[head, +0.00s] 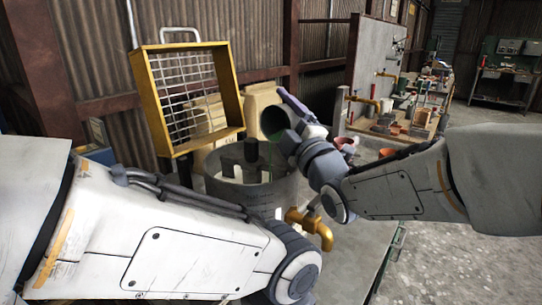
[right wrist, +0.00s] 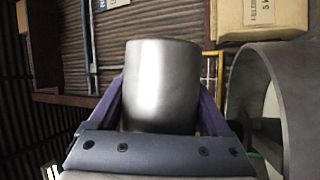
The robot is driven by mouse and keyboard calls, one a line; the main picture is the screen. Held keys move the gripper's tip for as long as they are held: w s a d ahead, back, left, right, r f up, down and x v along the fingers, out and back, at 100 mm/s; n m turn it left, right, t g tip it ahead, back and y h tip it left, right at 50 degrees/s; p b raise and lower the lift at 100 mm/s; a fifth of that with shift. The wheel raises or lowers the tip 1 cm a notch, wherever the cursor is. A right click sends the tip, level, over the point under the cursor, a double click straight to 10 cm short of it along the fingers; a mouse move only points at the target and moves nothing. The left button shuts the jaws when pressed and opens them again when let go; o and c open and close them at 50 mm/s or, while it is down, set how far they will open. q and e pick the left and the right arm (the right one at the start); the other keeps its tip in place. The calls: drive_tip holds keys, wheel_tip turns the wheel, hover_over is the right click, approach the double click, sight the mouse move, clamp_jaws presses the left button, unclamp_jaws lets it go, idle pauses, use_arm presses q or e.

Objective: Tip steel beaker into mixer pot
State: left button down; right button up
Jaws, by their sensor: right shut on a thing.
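The steel beaker (head: 273,122) is in my right gripper (head: 284,115), with its dark round mouth turned toward the left and the head camera. It appears tilted, above the back right rim of the mixer pot (head: 279,199). In the right wrist view the silver beaker (right wrist: 160,85) sits between two purple fingers (right wrist: 160,100). The pot (right wrist: 297,110) shows there as a large grey curved wall on the right, apart from the beaker. The beaker's inside is too dark to read. My left forearm covers the pot's front; my left gripper is out of view.
A yellow-framed wire grid (head: 190,95) stands behind the pot on the left, with pale sacks (head: 262,103) behind. A dark block-like part (head: 243,158) stands in the pot. A brass tap (head: 311,229) is in front right. Open floor (head: 450,262) lies right.

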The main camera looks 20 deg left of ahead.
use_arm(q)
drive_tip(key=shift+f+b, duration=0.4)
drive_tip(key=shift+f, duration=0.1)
use_arm(e)
drive_tip(key=shift+s, duration=0.1)
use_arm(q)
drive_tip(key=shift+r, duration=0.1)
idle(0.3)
